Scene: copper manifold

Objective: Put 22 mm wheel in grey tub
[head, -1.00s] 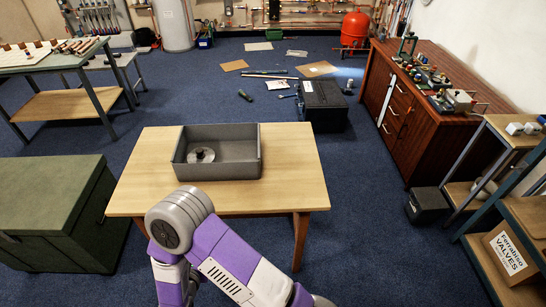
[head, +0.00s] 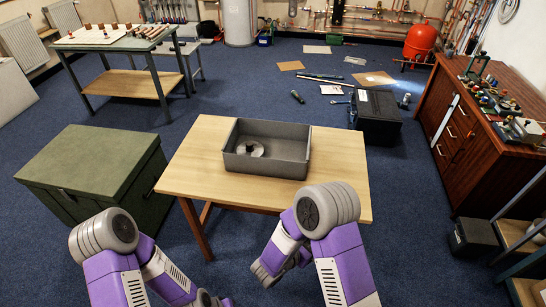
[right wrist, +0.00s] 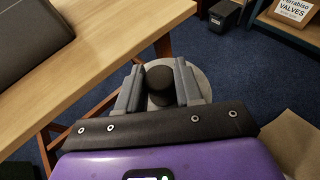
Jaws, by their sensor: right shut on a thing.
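The grey tub (head: 290,165) stands on the wooden table, and a dark corner of it shows in the right wrist view (right wrist: 30,40). A grey round wheel (head: 250,148) lies flat inside it, at the left. My right gripper (right wrist: 158,78) is shut on a grey disc-shaped wheel with a black hub (right wrist: 159,84), its fingers on either side of the hub. The held wheel is off the table's edge, above the floor. No size mark is readable on either wheel. My left arm is at the bottom left of the head view; its gripper does not show.
The wooden table (head: 205,165) has bare top around the tub. A green chest (head: 95,165) stands to its left, and a black toolbox (head: 378,115) lies on the floor behind it. A wooden cabinet (head: 455,140) and shelving are at the right.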

